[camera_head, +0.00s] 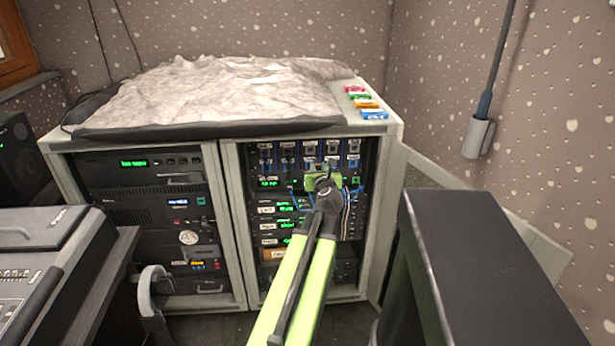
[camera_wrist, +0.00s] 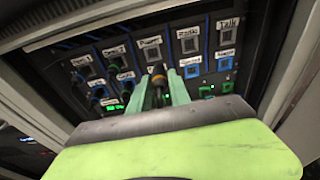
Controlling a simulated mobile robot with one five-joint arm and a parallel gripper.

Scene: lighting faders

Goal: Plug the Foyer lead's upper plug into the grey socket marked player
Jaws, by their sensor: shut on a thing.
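I cannot tell whether the plug touches the panel. In the head view, my gripper (camera_head: 323,184) is in front of the right-hand rack's patch panel (camera_head: 258,163) and hides part of it. The plug and most of its lead are hidden there.
Other grey sockets (camera_wrist: 190,45) flank this one, with blue and green sockets (camera_wrist: 193,71) below. A dark box (camera_head: 480,260) stands close at the right. A mixing desk (camera_head: 40,260) is at the left.

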